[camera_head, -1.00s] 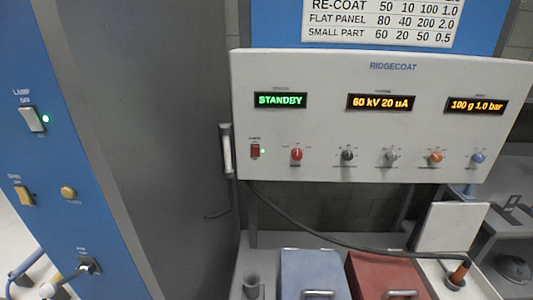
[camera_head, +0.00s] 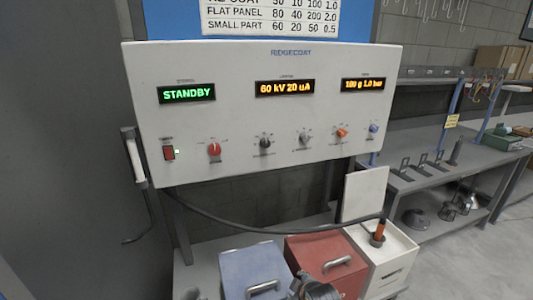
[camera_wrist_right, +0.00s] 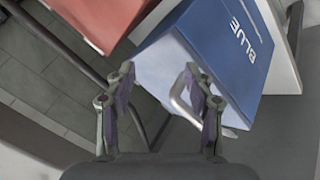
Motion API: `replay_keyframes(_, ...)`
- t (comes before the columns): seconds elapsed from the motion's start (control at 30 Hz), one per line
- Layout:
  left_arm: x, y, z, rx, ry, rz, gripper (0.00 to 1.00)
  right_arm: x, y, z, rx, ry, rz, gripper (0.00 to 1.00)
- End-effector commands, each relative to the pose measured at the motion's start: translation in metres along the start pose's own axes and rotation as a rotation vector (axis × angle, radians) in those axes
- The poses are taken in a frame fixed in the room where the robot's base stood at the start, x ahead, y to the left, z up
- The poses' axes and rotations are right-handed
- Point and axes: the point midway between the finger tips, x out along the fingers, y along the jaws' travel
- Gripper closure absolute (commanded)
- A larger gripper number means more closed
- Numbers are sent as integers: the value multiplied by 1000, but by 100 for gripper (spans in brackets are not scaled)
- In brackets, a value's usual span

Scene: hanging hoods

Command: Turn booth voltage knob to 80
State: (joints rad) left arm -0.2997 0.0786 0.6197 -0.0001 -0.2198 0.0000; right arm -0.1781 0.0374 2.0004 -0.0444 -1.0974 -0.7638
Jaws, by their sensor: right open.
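The white RIDGECOAT control panel (camera_head: 228,65) fills the middle of the head view. Its middle display (camera_head: 285,88) reads 60 kV 20 uA, and the left display (camera_head: 187,93) reads STANDBY. A black knob (camera_head: 265,142) and a grey knob (camera_head: 304,138) sit below the middle display; their small labels are unreadable. My right gripper (camera_wrist_right: 161,80) is open and empty in its wrist view, over the blue box (camera_wrist_right: 225,50) and its handle. Part of my right arm shows at the bottom of the head view, below and away from the knobs. My left gripper is out of view.
A red switch (camera_head: 169,153), red knob (camera_head: 214,149), orange knob (camera_head: 342,132) and blue knob (camera_head: 374,128) share the panel. A hose (camera_head: 270,230) sags beneath it. A red box (camera_head: 322,262) and a white box (camera_head: 390,255) stand below. A grey bench (camera_head: 440,170) is at right.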

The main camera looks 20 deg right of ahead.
Motion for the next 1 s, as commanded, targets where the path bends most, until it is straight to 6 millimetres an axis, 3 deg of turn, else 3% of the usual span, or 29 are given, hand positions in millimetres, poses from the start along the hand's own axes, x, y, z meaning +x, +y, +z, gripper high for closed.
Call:
replay_keyframes(0.03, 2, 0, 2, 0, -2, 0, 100, -4, 25, -28, -94, 52, 56, 47)
replay_keyframes(0.17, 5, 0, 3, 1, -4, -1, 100, -28, 95, -101, -413, 156, 248, 47)
replay_keyframes(0.3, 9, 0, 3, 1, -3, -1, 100, -77, 169, -177, -770, 193, 514, 47)
replay_keyframes(0.43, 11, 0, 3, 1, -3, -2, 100, -131, 222, -230, -1039, 151, 747, 47)
replay_keyframes(0.53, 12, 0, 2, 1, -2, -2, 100, -158, 243, -250, -1157, 106, 853, 47)
replay_keyframes(0.67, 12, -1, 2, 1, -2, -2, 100, -170, 252, -258, -1212, 79, 900, 47)
replay_keyframes(0.87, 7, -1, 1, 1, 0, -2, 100, -164, 260, -266, -1215, 78, 900, 47)
replay_keyframes(1.0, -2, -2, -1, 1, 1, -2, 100, -145, 276, -280, -1216, 78, 897, 47)
